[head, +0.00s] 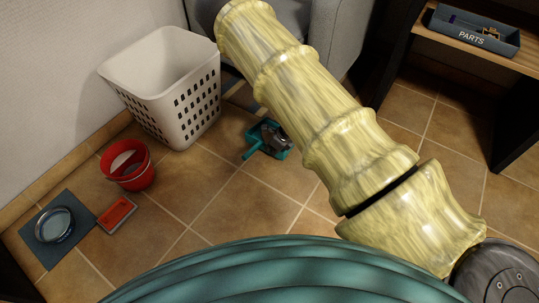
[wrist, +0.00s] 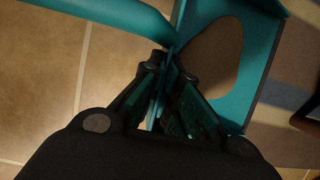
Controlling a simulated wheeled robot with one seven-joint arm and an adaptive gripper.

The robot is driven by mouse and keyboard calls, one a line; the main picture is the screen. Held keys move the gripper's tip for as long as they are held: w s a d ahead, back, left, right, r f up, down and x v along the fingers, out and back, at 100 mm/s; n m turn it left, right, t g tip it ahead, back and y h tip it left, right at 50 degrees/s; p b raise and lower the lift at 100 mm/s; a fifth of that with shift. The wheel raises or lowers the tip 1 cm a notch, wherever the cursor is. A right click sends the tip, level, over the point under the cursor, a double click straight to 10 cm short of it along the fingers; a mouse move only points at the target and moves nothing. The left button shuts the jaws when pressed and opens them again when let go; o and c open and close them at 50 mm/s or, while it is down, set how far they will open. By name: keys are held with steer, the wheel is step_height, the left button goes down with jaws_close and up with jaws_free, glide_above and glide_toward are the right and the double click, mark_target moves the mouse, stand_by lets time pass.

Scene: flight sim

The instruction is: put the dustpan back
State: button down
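The teal dustpan (head: 283,153) is on or just above the tiled floor, right of the laundry basket, with its handle pointing to the lower left. My gripper (head: 272,136) is over it, partly hidden by my arm. In the wrist view the dustpan (wrist: 262,60) fills the upper right, its handle running to the upper left. My gripper (wrist: 169,72) has its fingertips close together on either side of a thin teal part near the handle's base. A brownish oval patch (wrist: 212,60) shows in the pan; I cannot tell what it is.
A white laundry basket (head: 160,85) stands by the wall. A red bucket (head: 128,168), a red tray (head: 117,215) and a bowl (head: 54,225) on a dark mat (head: 32,250) are at left. A parts bin (head: 474,34) sits on a shelf at right. Floor between is clear.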

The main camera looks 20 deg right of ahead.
steer(key=shift+w+a+f, duration=0.1)
steer(key=shift+w+a, duration=0.1)
steer(key=b+x, duration=0.3)
steer(key=shift+s+f, duration=0.2)
steer(key=shift+f, duration=0.15)
steer(key=c, duration=1.6)
jaws_free()
steer(key=shift+c, duration=0.2)
